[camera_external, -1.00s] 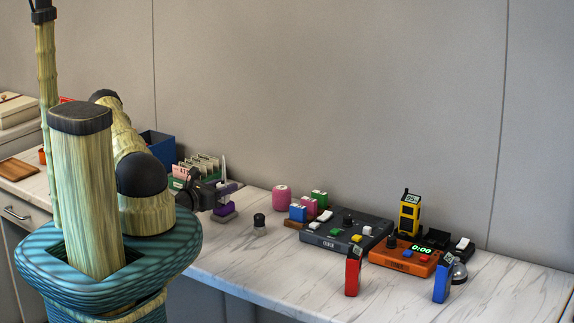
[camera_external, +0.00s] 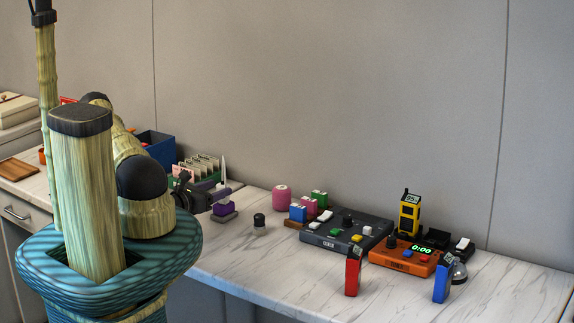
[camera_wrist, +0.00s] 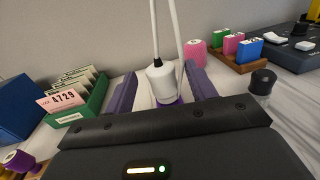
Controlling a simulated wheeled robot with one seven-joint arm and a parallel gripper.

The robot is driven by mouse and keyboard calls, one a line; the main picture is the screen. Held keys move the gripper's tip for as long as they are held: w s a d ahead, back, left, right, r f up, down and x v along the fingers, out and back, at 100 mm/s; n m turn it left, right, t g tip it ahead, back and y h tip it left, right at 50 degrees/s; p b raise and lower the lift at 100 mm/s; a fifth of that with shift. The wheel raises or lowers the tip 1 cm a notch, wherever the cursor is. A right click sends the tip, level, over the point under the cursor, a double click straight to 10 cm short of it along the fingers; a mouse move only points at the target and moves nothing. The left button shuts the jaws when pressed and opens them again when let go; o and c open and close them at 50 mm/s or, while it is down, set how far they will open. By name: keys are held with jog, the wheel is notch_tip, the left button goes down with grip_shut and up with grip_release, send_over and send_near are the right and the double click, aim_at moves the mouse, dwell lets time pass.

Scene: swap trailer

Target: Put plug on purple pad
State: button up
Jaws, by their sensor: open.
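The white plug (camera_wrist: 161,82) stands roughly upright between the two lavender fingers of my gripper (camera_wrist: 160,92) in the wrist view, with gaps at its sides. My gripper is open. A small patch of the purple pad (camera_wrist: 170,101) shows just under the plug. The plug seems to be on it, but the wrist housing hides the contact. In the external view my gripper (camera_external: 219,192) is just above the purple pad (camera_external: 222,208), which tops a grey base. A thin white upright part, likely the plug's cord (camera_external: 224,172), rises behind the fingers.
Left are a green card box (camera_wrist: 88,112) and a blue bin (camera_wrist: 20,108). A black-capped knob (camera_external: 259,220) stands to the right. Beyond are a pink jar (camera_external: 281,197), a dark control panel (camera_external: 345,232) and an orange timer box (camera_external: 405,257).

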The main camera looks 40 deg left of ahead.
jog(key=s, duration=0.3)
jog(key=s+a+b, duration=0.1)
jog(key=s, duration=0.4)
jog(key=shift+s+a, duration=0.2)
jog(key=shift+s, duration=0.15)
jog(key=shift+w, duration=0.1)
